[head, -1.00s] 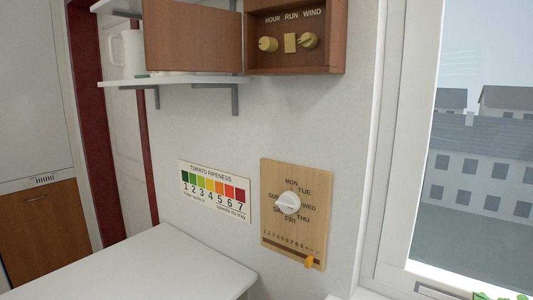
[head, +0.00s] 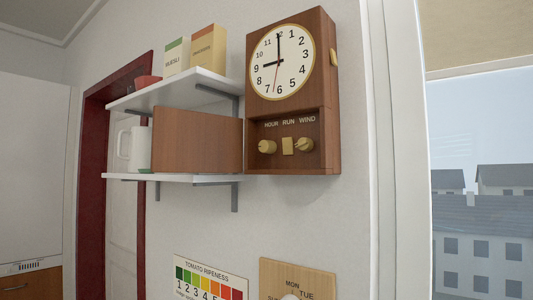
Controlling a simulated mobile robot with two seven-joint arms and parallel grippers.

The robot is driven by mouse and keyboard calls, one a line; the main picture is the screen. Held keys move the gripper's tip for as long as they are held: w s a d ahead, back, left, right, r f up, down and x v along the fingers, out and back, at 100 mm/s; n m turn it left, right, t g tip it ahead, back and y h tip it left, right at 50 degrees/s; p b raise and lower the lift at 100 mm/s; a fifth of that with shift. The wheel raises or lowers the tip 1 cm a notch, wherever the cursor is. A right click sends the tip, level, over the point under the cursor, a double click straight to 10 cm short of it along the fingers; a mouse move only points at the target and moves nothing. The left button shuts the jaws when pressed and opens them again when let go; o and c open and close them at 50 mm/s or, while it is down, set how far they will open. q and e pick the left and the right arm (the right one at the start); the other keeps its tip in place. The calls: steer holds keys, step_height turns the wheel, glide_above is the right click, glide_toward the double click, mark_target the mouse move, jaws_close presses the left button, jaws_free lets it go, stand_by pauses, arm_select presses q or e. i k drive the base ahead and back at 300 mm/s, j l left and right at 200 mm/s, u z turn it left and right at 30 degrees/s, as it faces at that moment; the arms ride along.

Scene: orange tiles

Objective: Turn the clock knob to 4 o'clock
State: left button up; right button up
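A brown wooden wall clock (head: 291,92) hangs in the middle of the head view. Its round white face (head: 283,62) shows about nine o'clock, with a thin red hand pointing near 6. Below the face is a recess labelled HOUR, RUN, WIND. A yellowish knob (head: 267,147) sits under HOUR, a small plate (head: 288,146) under RUN and another knob (head: 304,145) under WIND. A further small yellowish part (head: 333,57) sticks out of the clock's right side. Neither of my grippers shows in the head view.
White shelves (head: 175,90) on brackets stand left of the clock, with boxes (head: 208,52), a white jug (head: 139,148) and a brown panel (head: 197,139). A tomato ripeness chart (head: 210,281) and a wooden day board (head: 298,274) hang below. A window (head: 480,200) is at right.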

mark_target(268, 147)
steer(key=j+z, duration=0.1)
steer(key=z, duration=1.55)
steer(key=k+j, duration=0.15)
steer(key=k, duration=0.15)
steer(key=k+j, duration=0.15)
steer(key=k, duration=0.15)
